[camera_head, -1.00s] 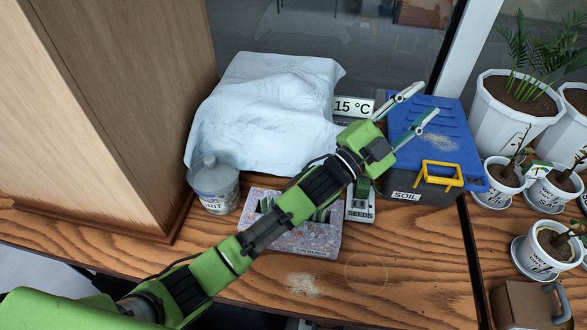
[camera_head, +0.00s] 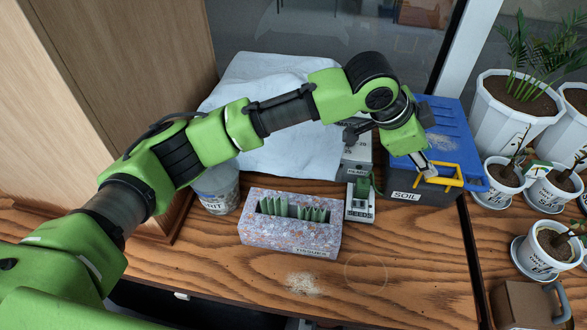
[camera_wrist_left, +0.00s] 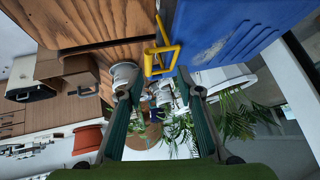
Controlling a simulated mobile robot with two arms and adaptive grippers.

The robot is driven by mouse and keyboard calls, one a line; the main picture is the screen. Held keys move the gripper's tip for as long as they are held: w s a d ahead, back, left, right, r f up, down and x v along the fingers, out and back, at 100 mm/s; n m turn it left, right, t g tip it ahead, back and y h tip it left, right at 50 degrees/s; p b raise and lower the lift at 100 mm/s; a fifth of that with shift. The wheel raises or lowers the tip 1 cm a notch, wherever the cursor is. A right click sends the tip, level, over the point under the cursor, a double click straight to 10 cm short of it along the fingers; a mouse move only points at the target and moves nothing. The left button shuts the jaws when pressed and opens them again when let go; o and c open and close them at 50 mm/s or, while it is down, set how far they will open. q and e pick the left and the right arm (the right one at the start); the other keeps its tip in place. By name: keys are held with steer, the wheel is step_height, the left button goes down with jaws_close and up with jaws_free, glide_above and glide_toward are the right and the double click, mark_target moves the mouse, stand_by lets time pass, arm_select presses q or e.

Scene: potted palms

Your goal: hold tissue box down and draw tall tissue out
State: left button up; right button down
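The tissue box (camera_head: 290,237), speckled pink and grey and labelled TISSUES, stands on the wooden bench. Several green tissues (camera_head: 292,209) stick up from the slot in its top. My left gripper (camera_head: 427,170) is up and to the right of the box, by the yellow handle of the soil bin, and points downward. In the left wrist view its two fingers (camera_wrist_left: 160,93) are spread apart with nothing between them. The tissue box is not visible there. My right gripper is not in view.
The soil bin (camera_head: 415,197) has a blue lid and yellow handle (camera_head: 446,180). A seeds holder (camera_head: 360,212) stands right of the tissue box, a grit jar (camera_head: 214,190) to its left. A white cloth (camera_head: 265,90) lies behind. Potted plants (camera_head: 545,250) stand at right.

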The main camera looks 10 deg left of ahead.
arm_select(q)
steer(key=s+a+f+g+y, duration=0.1)
steer(key=s+a+f+y, duration=0.15)
steer(key=a, duration=0.35)
steer(key=s+a+f+g+y, duration=0.1)
steer(key=s+a+y, duration=0.1)
steer(key=a+y, duration=0.35)
steer(key=m+g+y, duration=0.1)
steer(key=y, duration=0.3)
glide_toward(274, 199)
steer(key=x, duration=1.1)
steer(key=shift+r, duration=0.1)
jaws_close()
